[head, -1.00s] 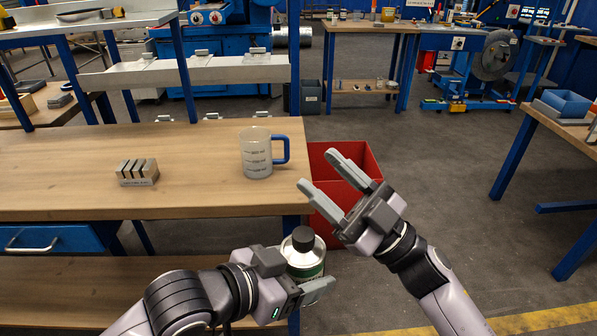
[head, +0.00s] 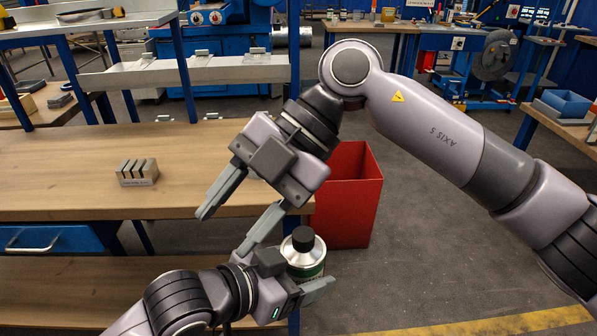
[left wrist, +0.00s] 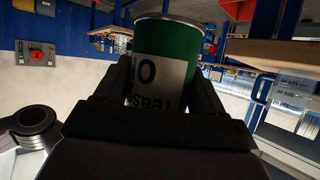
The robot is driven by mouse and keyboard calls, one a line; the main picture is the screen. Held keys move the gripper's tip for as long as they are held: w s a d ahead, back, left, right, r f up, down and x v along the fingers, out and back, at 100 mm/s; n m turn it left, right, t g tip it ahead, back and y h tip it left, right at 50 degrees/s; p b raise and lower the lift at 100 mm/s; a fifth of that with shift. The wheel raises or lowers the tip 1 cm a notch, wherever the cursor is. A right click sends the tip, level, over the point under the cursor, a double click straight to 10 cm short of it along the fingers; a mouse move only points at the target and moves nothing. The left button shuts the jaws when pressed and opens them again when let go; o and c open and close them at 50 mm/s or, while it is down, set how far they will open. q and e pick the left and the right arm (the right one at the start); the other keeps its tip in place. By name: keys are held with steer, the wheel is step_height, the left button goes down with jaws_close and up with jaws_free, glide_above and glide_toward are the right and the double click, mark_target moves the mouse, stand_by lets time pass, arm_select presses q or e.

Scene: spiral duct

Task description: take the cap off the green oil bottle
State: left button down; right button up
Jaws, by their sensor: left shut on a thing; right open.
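The oil bottle (head: 304,261) has a silver top and a dark cap (head: 303,239) that sits on it. It stands upright in my left gripper (head: 310,288), low in front of the bench's right end. In the left wrist view the green bottle body (left wrist: 170,48) with a white label is between the two fingers (left wrist: 165,88); its cap is out of that view. My right gripper (head: 228,222) is open and empty, pointing down and left. Its fingers are up and left of the cap, and one fingertip is near the bottle in the picture.
The wooden bench top (head: 60,185) bears a small slotted grey block (head: 137,172). A red bin (head: 346,195) stands on the floor right of the bench. My right arm hides the part of the bench behind it.

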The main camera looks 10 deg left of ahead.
mark_target(299, 232)
steer(key=w+d+m+t+h, duration=0.1)
steer(key=d+t+h, duration=0.1)
steer(key=w+d+r+m+t+h, duration=0.1)
steer(key=w+d+t+h, duration=0.1)
steer(key=w+d+r+m+t+h, duration=0.1)
steer(key=w+d+t+h, duration=0.1)
steer(key=h, duration=0.1)
steer(key=shift+r+m, duration=0.15)
steer(key=shift+m, duration=0.25)
steer(key=shift+f, duration=3.95)
